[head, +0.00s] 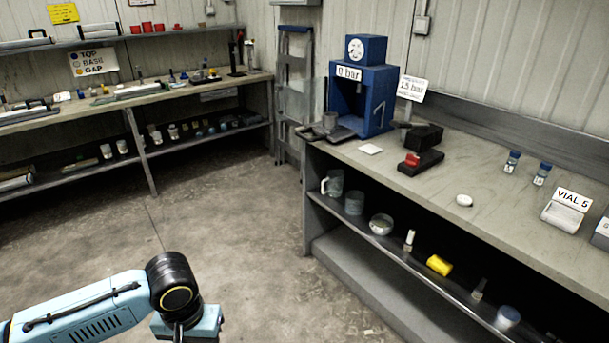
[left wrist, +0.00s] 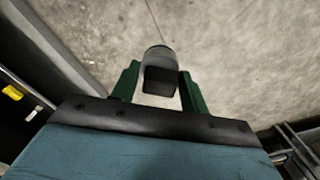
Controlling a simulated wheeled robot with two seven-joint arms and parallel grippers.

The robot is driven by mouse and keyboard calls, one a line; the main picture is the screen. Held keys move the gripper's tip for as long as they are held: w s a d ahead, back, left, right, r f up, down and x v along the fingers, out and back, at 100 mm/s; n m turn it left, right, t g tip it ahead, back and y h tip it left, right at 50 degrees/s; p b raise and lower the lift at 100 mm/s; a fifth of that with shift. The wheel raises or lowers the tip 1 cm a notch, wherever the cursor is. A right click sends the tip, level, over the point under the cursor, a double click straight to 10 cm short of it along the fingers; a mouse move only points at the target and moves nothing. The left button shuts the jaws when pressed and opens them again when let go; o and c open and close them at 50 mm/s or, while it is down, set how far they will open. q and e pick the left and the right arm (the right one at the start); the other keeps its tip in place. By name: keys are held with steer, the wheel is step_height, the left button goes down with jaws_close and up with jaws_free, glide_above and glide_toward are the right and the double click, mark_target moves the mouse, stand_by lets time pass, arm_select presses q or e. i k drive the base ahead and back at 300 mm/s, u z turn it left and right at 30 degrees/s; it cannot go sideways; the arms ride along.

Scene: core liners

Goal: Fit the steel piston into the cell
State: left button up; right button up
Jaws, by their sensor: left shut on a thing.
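The steel piston (left wrist: 158,54) shows in the left wrist view as a short grey metal cylinder with a dark face. My left gripper (left wrist: 158,88) is shut on it, with a green finger on each side. In the head view my left arm is low at the front, over the floor, and its fingertips are cut off by the bottom edge. A grey cylinder (head: 330,121), which looks like the cell, stands at the left end of the right bench, beside the blue press (head: 375,98). The gripper is well away from it. My right gripper is not in view.
The press reads "0 bar", with a "15 bar" sign (head: 412,88) beside it. A black and red device (head: 421,161), a white disc (head: 464,200) and blue-capped vials (head: 512,161) stand on the right bench (head: 480,178). The floor (head: 235,220) between the benches is clear.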

mark_target(330, 119)
steer(key=u, duration=0.7)
steer(key=i, duration=1.3)
steer(key=z, duration=0.3)
steer(key=i, duration=0.95)
steer(key=z, duration=1.05)
